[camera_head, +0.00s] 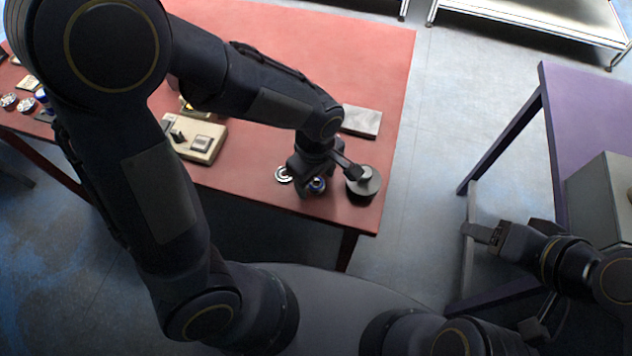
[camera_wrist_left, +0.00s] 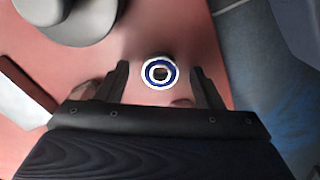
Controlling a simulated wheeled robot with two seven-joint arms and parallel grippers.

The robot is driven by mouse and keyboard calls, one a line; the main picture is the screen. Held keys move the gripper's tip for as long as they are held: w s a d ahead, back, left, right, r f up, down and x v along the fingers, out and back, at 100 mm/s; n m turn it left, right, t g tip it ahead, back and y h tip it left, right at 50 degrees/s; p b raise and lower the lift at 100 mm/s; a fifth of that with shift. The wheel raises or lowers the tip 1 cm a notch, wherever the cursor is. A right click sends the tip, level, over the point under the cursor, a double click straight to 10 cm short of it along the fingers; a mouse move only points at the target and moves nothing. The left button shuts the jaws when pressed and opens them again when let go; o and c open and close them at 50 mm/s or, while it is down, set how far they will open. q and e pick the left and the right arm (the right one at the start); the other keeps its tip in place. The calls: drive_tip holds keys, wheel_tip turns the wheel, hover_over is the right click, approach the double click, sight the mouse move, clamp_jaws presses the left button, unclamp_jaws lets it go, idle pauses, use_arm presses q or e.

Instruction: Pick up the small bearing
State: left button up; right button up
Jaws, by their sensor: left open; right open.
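A small round bearing (camera_wrist_left: 159,73) with a blue ring and pale rims lies on the red table. In the left wrist view it sits centred between the two fingers of my left gripper (camera_wrist_left: 160,72), with a gap on each side. My right gripper (camera_head: 480,234) is open and empty, away from the red table near the purple table.
A grey round part with a raised knob (camera_head: 366,182) stands close to the right of my left gripper. A grey plate (camera_head: 361,121) and a beige device (camera_head: 195,139) lie farther back on the red table (camera_head: 370,60). The table's front edge is close.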

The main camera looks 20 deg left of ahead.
sight(316, 183)
use_arm(q)
drive_tip(key=c, duration=1.1)
drive_tip(key=shift+r, duration=0.1)
drive_tip(key=shift+r, duration=0.55)
wheel_tip(316, 183, up, 2)
drive_tip(key=shift+s+r+p, duration=0.1)
drive_tip(key=shift+r+p, duration=0.15)
drive_tip(key=shift+p, duration=0.05)
drive_tip(key=s+r, duration=0.3)
drive_tip(key=s, duration=0.1)
drive_tip(key=s+a+r, duration=0.1)
drive_tip(key=s+r, duration=0.2)
drive_tip(key=s, duration=0.2)
drive_tip(key=s+a+r+p, duration=0.1)
drive_tip(key=s+r, duration=0.2)
drive_tip(key=s, duration=0.1)
drive_tip(key=shift+s+r, duration=0.15)
drive_tip(key=shift+s, duration=0.25)
